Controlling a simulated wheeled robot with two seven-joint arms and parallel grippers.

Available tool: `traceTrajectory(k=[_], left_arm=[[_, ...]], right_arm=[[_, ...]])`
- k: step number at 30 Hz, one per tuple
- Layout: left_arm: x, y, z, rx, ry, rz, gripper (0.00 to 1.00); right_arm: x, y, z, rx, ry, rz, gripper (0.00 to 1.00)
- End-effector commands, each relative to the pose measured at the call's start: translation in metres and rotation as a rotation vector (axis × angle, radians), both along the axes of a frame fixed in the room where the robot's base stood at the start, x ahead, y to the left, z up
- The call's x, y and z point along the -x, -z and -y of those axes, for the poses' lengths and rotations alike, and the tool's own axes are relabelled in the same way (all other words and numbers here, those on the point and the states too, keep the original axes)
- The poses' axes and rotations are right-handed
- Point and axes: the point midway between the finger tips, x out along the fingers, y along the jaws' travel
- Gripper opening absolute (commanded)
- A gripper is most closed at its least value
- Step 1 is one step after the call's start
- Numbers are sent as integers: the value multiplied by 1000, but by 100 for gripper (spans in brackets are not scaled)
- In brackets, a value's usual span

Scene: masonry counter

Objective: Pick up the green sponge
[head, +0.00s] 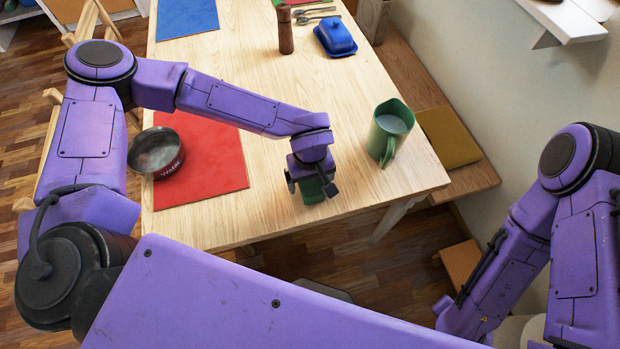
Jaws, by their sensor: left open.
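The green sponge (312,196) is on the wooden table near its front edge, partly hidden under my left gripper. My left gripper (311,187) is directly over the sponge, pointing down, with its open fingers on either side of it. I cannot tell whether the fingers touch the sponge. My right arm comes in at the lower right, away from the table, and its gripper is not in view.
A green pitcher (390,133) stands to the right of the gripper. A dark bowl (155,153) sits by a red mat (215,160) at left. A brown mill (285,30), blue butter dish (336,38) and blue mat (187,17) are farther back. The table's middle is clear.

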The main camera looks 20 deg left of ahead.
Motion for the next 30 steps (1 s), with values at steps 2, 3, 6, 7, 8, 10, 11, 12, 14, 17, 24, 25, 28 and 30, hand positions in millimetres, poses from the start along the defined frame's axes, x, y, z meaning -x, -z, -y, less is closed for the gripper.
traceTrajectory(k=[2,3,6,7,8,10,11,12,14,17,24,25,28,30], left_arm=[[0,0,0,0,2,0,88],[0,0,0,0,2,0,88],[0,0,0,0,2,0,66],[0,0,0,0,2,0,56],[0,0,0,0,2,0,46],[0,0,0,0,2,0,34],[0,0,0,0,2,0,34],[0,0,0,0,2,0,29],[0,0,0,0,2,0,29],[0,-1,0,0,2,0,29],[-2,-20,0,1,2,4,29],[-2,-26,1,1,2,4,29],[12,-48,-2,2,4,5,29],[28,-66,-4,2,3,6,29]], right_arm=[[0,0,0,0,0,0,43],[0,0,0,0,0,0,43],[0,0,0,0,0,0,43],[0,0,0,0,0,0,43],[0,0,0,0,0,0,43],[0,0,0,0,0,0,43],[0,0,0,0,0,0,43],[0,0,0,0,0,0,43],[0,0,0,0,0,0,43],[0,0,0,0,0,0,43],[0,2,0,0,0,0,43],[0,2,0,0,0,0,43],[0,5,0,0,0,0,43],[0,7,0,0,0,0,43]])
